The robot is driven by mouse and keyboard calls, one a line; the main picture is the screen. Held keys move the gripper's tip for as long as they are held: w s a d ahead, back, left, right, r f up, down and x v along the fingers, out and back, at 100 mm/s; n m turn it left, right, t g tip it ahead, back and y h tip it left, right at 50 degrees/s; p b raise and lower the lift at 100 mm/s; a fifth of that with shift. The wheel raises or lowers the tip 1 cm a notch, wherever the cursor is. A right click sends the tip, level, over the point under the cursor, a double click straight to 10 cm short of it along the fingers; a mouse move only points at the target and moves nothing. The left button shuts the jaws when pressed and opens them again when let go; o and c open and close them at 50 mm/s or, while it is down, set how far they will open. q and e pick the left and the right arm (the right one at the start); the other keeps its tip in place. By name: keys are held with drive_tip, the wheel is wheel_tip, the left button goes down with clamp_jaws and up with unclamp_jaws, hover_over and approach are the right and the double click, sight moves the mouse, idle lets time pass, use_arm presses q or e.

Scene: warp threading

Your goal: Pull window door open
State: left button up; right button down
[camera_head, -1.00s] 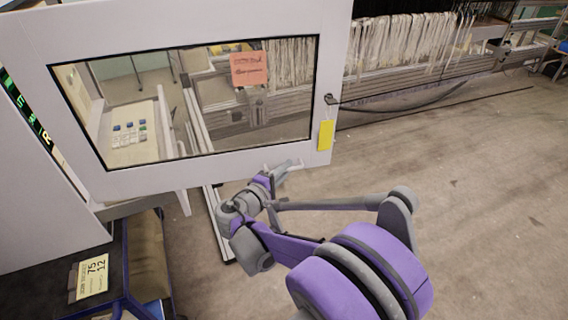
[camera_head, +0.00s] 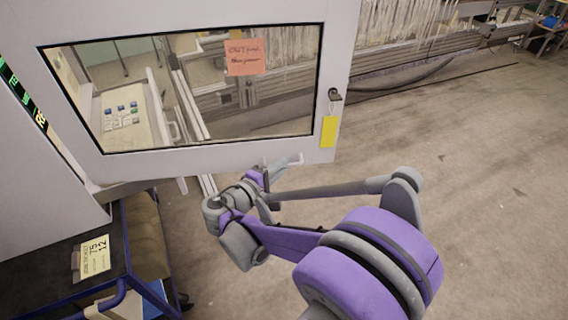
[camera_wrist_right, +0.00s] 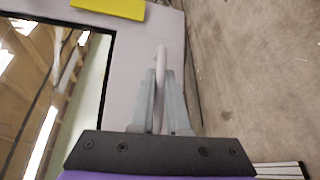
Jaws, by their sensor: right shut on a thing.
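The window door (camera_head: 210,162) is a white panel with a black-edged glass pane, standing ajar from the machine body at left. A pale bar handle (camera_wrist_right: 161,60) is on its face near the lower free edge. My right gripper (camera_head: 286,163) is at that handle, at the door's bottom right. In the right wrist view its grey fingers (camera_wrist_right: 162,90) are shut on the handle, one on each side. My left gripper is not in view.
A yellow tag (camera_head: 329,132) hangs from a lock on the door's right edge. A dark cart (camera_head: 60,245) with a yellow card (camera_head: 92,258) stands below left. Open concrete floor (camera_head: 470,170) lies at right.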

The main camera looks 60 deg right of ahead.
drive_tip(key=c, duration=1.2)
unclamp_jaws()
drive_tip(key=v, duration=1.1)
drive_tip(key=shift+d, duration=0.1)
